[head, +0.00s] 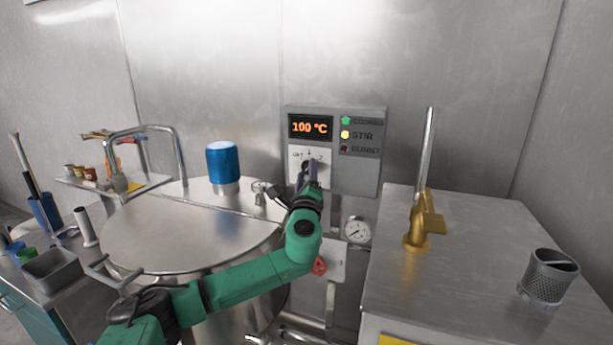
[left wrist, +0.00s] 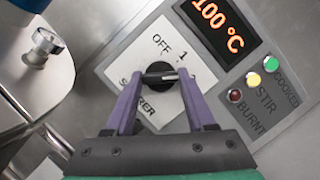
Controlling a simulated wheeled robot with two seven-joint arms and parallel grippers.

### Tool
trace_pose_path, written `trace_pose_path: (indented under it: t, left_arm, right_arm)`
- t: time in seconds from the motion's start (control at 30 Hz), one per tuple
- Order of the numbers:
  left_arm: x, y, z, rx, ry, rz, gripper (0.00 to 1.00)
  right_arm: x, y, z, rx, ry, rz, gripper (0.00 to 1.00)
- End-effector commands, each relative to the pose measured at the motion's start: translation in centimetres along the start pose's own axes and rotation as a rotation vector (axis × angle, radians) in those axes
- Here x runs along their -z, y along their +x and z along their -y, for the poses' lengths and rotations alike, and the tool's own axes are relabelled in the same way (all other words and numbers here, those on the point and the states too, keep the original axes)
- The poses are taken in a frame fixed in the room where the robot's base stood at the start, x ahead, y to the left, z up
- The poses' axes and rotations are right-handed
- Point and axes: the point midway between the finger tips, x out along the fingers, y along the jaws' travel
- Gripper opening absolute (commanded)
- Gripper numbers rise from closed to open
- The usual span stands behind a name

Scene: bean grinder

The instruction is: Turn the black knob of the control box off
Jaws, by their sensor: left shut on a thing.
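The grey control box (head: 368,177) is on the back wall, with an orange display (head: 310,127) reading 100 °C. Green and yellow lamps are lit beside it; the BURNT lamp is dark. The black knob (left wrist: 159,76) sits on a white dial plate (left wrist: 150,48) marked OFF and 1. My left gripper (left wrist: 160,79) has its purple fingers on either side of the knob, shut on it. In the head view the left gripper (head: 311,172) partly covers the knob and plate. The exact knob setting is hard to tell. My right gripper is not in view.
A large steel vat (head: 185,238) with a blue motor (head: 222,161) stands left of the box. A pressure gauge (head: 357,230) and red valve (head: 320,266) are below it. A steel counter (head: 470,245) with a brass lever tap (head: 425,222) stands at right.

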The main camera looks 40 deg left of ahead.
Motion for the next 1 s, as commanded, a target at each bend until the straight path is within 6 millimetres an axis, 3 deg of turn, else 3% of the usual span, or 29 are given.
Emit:
trace_pose_path:
  t: [0.47,1.0]
  left_arm:
    - [0.2,-0.1,0.2,-0.167,-0.394,-0.005,0.00]
    - [-0.1,0.1,0.6,-0.368,-0.865,-0.005,0.00]
  right_arm:
    - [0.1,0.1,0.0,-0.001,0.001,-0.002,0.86]
    - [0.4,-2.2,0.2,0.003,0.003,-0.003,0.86]
